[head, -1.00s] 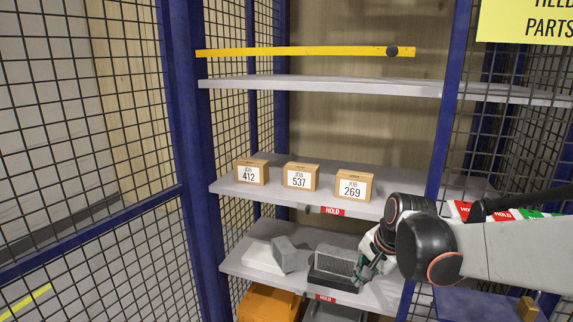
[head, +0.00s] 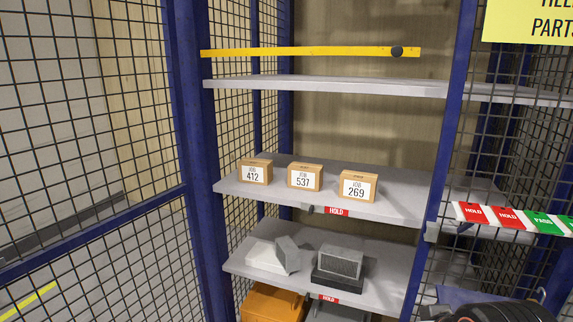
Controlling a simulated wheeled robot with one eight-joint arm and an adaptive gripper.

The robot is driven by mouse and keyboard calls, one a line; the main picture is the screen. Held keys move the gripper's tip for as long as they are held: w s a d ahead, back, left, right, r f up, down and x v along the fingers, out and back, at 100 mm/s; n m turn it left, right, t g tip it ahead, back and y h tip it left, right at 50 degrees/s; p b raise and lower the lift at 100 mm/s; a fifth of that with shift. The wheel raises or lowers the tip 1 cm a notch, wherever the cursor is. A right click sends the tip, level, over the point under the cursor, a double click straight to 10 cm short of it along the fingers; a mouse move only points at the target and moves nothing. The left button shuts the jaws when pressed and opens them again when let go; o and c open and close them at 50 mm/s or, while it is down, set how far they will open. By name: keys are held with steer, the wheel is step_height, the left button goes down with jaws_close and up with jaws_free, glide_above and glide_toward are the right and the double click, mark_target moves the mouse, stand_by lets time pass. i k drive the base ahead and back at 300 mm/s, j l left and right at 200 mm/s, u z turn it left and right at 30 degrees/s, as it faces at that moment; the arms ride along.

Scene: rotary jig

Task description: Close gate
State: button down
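The gate appears to be the yellow bar (head: 310,52) with a dark round knob (head: 397,51) near its right end. It lies level across the upper part of the cage opening, above the top shelf. A blue-framed mesh panel (head: 90,130) stands at the left of the opening; I cannot tell whether it also moves. My gripper is not in view. Only a dark part of my arm (head: 490,309) shows at the bottom right edge, well below and right of the bar.
The middle shelf (head: 400,208) holds boxes labelled 412 (head: 255,172), 537 (head: 305,177) and 269 (head: 358,186). An orange bin (head: 270,302) sits below. Mesh and a blue post (head: 447,120) bound the right side.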

mark_target(9, 272)
steer(key=k+j, duration=0.1)
steer(key=j, duration=0.45)
steer(key=j+z, duration=0.1)
steer(key=j, duration=0.45)
steer(key=k+j+z, duration=0.1)
steer(key=j, duration=0.4)
steer(key=k+j+z, duration=0.15)
steer(key=j, duration=0.35)
steer(key=k+j+z, duration=0.1)
steer(key=j, duration=0.4)
steer(key=k+j+z, duration=0.1)
steer(key=k+j, duration=0.2)
steer(key=j, duration=0.15)
steer(key=k+j+z, duration=0.15)
steer(key=j, duration=0.35)
steer(key=k+j+z, duration=0.1)
steer(key=k+j, duration=0.2)
steer(key=k+j+z, duration=0.1)
steer(key=k+j, duration=0.15)
steer(key=j, duration=0.25)
steer(key=i+j+z, duration=0.1)
steer(key=j, duration=0.5)
steer(key=i+j, duration=0.1)
steer(key=j, duration=0.55)
steer(key=j+z, duration=0.15)
steer(key=j, duration=0.45)
steer(key=k+j+u, duration=0.15)
steer(key=k+u, duration=0.15)
steer(key=u, duration=0.15)
